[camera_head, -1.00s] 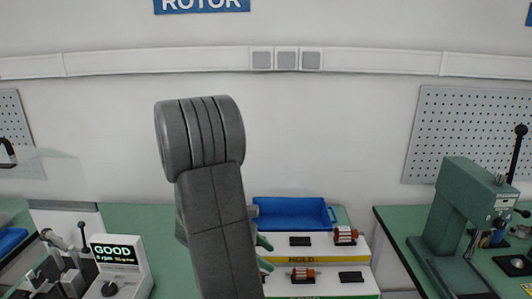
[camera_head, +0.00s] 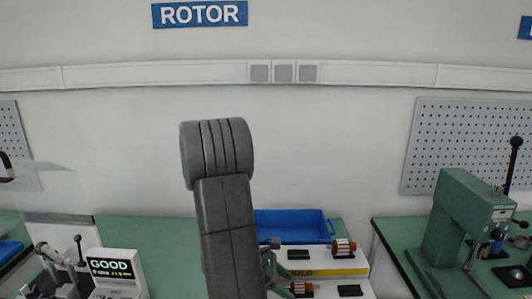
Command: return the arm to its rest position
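My arm, in dark grey links, stands upright in the middle of the head view and hides part of the bench behind it. Its rounded elbow is at the top. A small part of my gripper (camera_head: 272,266) shows at the right edge of the arm, low in the picture, in front of the white rack's left end. The rest of it is hidden behind the arm, so its opening is not clear. I see nothing clearly held in it.
Right of the arm are a blue bin (camera_head: 290,226) and a white rack (camera_head: 322,266) with copper-coloured rotors (camera_head: 342,246). A tester (camera_head: 112,270) reading GOOD stands at left. A green press (camera_head: 460,225) stands on the right bench.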

